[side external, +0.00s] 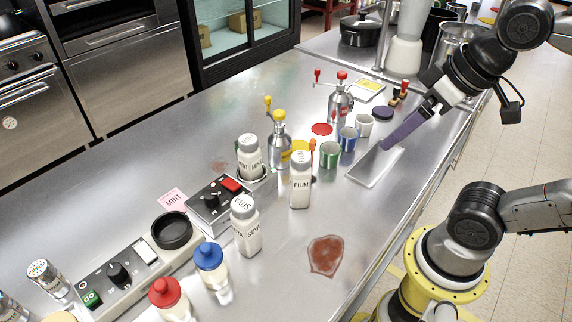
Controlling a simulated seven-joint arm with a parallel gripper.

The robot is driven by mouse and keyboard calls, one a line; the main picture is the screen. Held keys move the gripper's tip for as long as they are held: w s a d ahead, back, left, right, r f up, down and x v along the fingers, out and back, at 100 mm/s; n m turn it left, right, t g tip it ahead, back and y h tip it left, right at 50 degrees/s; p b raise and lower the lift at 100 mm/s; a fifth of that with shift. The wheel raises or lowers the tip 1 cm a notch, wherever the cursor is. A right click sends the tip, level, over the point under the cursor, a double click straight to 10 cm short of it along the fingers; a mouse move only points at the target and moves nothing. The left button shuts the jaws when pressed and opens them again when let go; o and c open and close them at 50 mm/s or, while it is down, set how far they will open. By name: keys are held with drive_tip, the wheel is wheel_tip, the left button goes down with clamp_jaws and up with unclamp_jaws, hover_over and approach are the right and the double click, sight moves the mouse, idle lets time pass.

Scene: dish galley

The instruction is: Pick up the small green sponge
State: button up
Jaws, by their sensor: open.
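I cannot make out a small green sponge in the side external view; it may be hidden or too small to tell. My gripper (388,144) reaches in from the upper right with long purple fingers. It is open, though the fingers overlap from this side. The fingertips are over or near the far end of a shallow pale tray (361,178); I cannot tell whether they touch it. I see nothing held.
Green (330,154), blue (347,139) and white (365,124) cups stand just left of the tray. Several bottles, including the PLUM bottle (300,184), and a control box (218,203) stand further left. A brown-red spill (326,255) lies in front. The metal counter's back left is clear.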

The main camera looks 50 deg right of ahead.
drive_tip(key=f, duration=0.2)
drive_tip(key=s+f, duration=0.1)
drive_tip(key=shift+f, duration=0.4)
drive_tip(key=shift+c, duration=0.6)
drive_tip(key=shift+w+r, duration=0.2)
drive_tip(key=shift+w, duration=0.15)
drive_tip(key=shift+c, duration=0.4)
